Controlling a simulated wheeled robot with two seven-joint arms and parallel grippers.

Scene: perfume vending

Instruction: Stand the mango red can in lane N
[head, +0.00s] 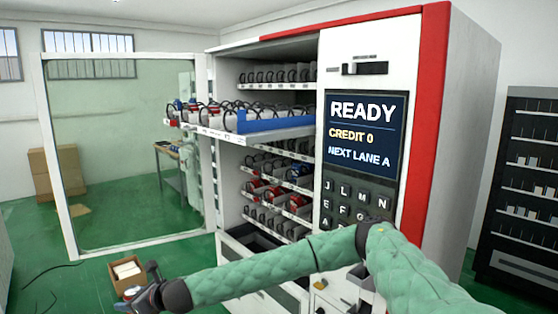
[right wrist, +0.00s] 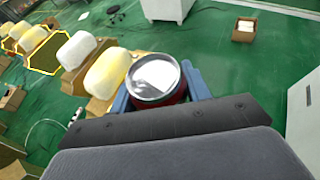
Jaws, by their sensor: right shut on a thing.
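A red can (right wrist: 176,101) with a silver lid sits between the blue fingers of my right gripper (right wrist: 157,90) in the right wrist view. Its label is hidden there, so I cannot read a flavour. My right gripper also shows low at the left in the head view (head: 146,288), away from the machine and below its shelves. The can is not clear in that view. The vending machine (head: 371,60) stands open, with one tray (head: 270,122) pulled out, blue along part of its front. I cannot read which lane is N. My left gripper is not in view.
The glass door (head: 130,150) stands open at the left. The machine's screen (head: 364,134) reads READY, CREDIT 0, NEXT LANE A. An open cardboard box (head: 125,275) is on the green floor near my right gripper. White and yellow rounded items (right wrist: 107,72) show in the right wrist view.

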